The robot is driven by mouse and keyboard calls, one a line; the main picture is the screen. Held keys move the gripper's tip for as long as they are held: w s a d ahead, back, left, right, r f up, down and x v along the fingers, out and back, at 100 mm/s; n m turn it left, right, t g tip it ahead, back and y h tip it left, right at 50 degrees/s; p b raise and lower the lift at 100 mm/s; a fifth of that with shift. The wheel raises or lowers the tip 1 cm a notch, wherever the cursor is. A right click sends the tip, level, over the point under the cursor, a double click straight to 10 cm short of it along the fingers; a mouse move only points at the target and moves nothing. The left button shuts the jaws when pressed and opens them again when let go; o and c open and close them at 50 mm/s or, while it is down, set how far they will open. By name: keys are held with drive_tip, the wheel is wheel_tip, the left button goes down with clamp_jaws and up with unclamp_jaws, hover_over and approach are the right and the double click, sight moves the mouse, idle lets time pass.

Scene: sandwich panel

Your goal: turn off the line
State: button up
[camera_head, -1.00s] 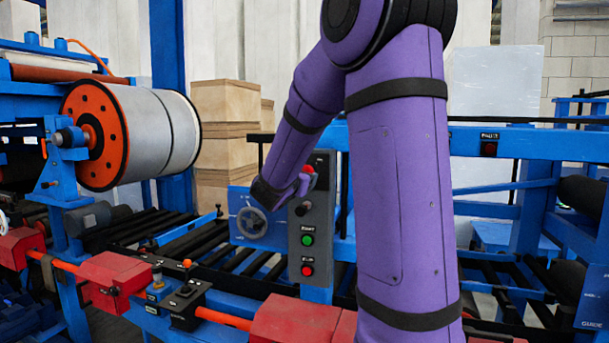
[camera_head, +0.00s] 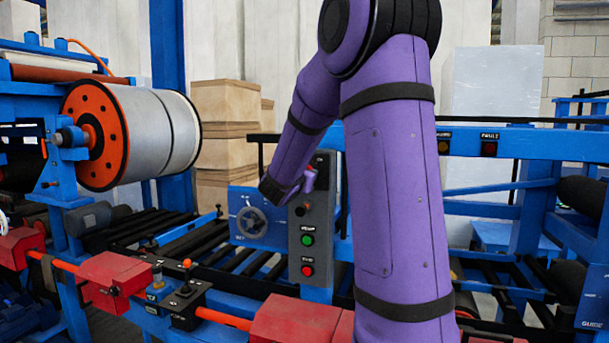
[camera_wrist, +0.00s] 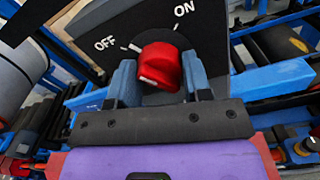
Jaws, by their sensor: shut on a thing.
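A red rotary knob (camera_wrist: 160,66) sits on a dark panel face marked OFF and ON in the wrist view. The fingers of my gripper (camera_wrist: 158,82) are on either side of the knob and shut on it. A short white mark shows on the knob's near end; I cannot tell for sure which label it is set to. In the head view my gripper (camera_head: 308,180) is at the upper part of a grey control box (camera_head: 318,222), and the knob is mostly hidden there.
Below the knob the box carries a green button (camera_head: 307,240) and a red button (camera_head: 307,271). A blue panel with a grey handwheel (camera_head: 251,222) stands just left. A large roll (camera_head: 150,130) is at the far left. Rollers and blue rails surround the box.

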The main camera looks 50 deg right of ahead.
drive_tip(key=shift+n, duration=1.5)
drive_tip(key=o, duration=0.9)
drive_tip(key=shift+a, duration=0.15)
drive_tip(key=v, duration=1)
drive_tip(key=shift+s+a+f, duration=0.1)
drive_tip(key=shift+s+a, duration=0.1)
drive_tip(key=shift+a, duration=0.05)
